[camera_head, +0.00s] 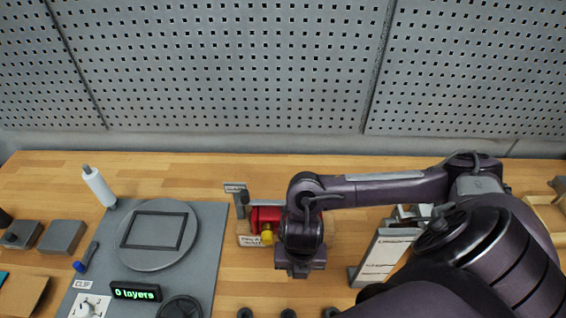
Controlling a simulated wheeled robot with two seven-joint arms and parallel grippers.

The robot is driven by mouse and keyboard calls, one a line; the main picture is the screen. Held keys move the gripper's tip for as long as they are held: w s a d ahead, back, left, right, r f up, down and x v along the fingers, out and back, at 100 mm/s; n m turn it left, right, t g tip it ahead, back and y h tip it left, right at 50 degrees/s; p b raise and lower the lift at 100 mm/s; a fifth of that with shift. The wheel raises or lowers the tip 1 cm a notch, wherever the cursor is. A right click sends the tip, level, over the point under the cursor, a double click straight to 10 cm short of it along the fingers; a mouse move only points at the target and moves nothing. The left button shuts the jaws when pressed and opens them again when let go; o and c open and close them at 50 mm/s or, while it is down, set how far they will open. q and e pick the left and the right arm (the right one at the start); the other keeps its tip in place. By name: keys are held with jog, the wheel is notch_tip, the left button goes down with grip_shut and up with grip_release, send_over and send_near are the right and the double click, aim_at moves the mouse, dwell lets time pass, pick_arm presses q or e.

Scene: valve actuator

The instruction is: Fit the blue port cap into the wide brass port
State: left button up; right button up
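A red valve body (265,216) stands mid-table, partly hidden behind my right arm. A brass-yellow port (267,236) shows on its lower front, close to the left of my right gripper. My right gripper (300,271) points down over the table just right of the valve. Its fingers are too small and dark to tell whether they are open or hold anything. No separate blue cap can be made out for sure; a small blue end (78,266) shows on a grey rod-like item at the left. My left gripper is not in view.
A labelled rack (382,256) stands right of the gripper. Several dark round items line the front edge. A pegboard (230,65) closes the back.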

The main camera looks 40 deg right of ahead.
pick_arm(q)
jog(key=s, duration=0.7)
pick_arm(e)
jog(key=shift+s+d+r, duration=0.15)
jog(key=shift+s+r, duration=0.25)
jog(key=shift+s, duration=0.4)
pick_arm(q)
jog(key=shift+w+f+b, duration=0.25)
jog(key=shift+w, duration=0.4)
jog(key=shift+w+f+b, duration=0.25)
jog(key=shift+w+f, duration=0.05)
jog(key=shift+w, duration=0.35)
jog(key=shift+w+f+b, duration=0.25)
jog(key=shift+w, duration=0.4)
pick_arm(e)
jog(key=shift+w+d, duration=0.9)
jog(key=shift+w, duration=0.3)
jog(key=shift+w+d, duration=0.9)
jog(key=shift+w, duration=0.25)
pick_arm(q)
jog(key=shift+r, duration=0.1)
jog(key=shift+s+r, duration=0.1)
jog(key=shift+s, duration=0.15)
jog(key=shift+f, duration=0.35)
pick_arm(e)
jog(key=shift+w+d, duration=0.7)
jog(key=shift+w, duration=0.15)
